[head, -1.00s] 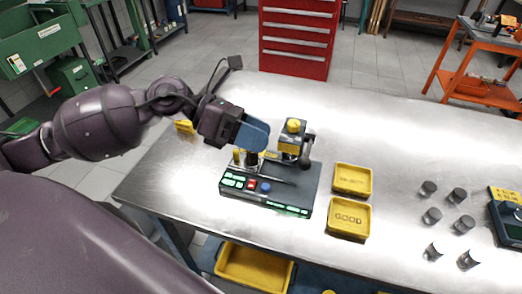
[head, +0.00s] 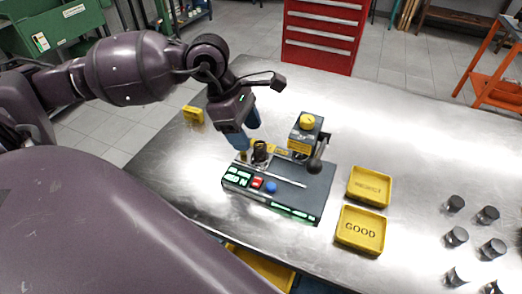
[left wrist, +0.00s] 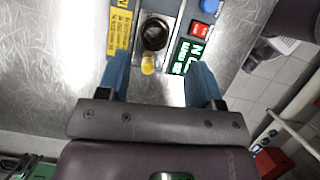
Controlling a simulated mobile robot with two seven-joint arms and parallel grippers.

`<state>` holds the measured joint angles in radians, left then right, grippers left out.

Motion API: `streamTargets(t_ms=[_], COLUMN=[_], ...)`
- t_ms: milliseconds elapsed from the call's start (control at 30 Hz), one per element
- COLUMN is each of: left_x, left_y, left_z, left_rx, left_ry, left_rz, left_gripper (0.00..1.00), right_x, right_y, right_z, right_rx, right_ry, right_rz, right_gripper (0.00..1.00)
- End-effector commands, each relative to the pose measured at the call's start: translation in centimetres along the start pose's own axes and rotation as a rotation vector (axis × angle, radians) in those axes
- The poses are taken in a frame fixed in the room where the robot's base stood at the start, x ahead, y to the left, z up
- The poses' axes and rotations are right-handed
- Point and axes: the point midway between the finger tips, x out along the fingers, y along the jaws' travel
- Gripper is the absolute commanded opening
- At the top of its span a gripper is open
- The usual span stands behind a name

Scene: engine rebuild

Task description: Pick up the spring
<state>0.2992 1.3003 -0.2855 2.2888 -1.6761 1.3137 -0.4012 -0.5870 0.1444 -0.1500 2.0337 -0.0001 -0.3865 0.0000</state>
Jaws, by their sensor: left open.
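The spring (head: 261,149) is a dark coil standing upright on the left part of the tester (head: 300,191), a dark box with lit green displays. From above, in the left wrist view, the spring (left wrist: 155,35) shows as a dark ring. My left gripper (head: 246,131) has blue fingers and points down, just behind and left of the spring. In the left wrist view its open fingers (left wrist: 160,66) are apart and empty, with the spring ahead of the gap between them. A small yellow knob (left wrist: 148,64) lies between the fingers. My right gripper is not in view.
The tester's yellow-topped head (head: 307,122) and dark lever stand right of the spring. Two yellow trays, one marked GOOD (head: 361,230) and another behind it (head: 370,187), lie to the right. Several grey cylinders (head: 456,236) stand farther right.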

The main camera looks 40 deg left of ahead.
Motion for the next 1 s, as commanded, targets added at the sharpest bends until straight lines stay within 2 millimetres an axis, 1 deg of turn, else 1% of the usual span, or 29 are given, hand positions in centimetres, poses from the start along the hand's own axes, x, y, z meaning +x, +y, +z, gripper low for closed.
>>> streamTargets(t_ms=[167,333,400,500,767,800,867,1000], left_x=[1.2,3.5,4.3,5.1,5.3,5.3,5.3,5.3], left_y=[0.3,0.8,0.8,0.8,0.8,0.8,0.8,0.8], left_z=[0.3,0.9,0.8,0.8,0.8,0.8,0.8,0.8], left_rx=[0.000,0.001,-0.001,-0.001,0.000,0.000,0.000,0.000], left_ry=[-0.003,-0.003,-0.001,-0.001,0.000,0.000,-0.001,-0.001], left_rz=[-0.001,-0.002,-0.002,-0.002,0.001,0.001,0.001,0.000], left_gripper=[0.60,0.60,0.60,0.60,0.60,0.59,0.49,0.28], right_x=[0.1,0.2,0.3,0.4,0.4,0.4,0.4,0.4], right_y=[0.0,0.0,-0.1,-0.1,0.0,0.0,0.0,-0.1], right_z=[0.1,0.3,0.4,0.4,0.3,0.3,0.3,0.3], right_rx=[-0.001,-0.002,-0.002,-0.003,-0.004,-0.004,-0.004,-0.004], right_ry=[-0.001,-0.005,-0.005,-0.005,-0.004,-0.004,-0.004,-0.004], right_rz=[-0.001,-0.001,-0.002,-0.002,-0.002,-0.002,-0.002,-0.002], right_gripper=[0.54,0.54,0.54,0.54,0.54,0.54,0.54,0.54])
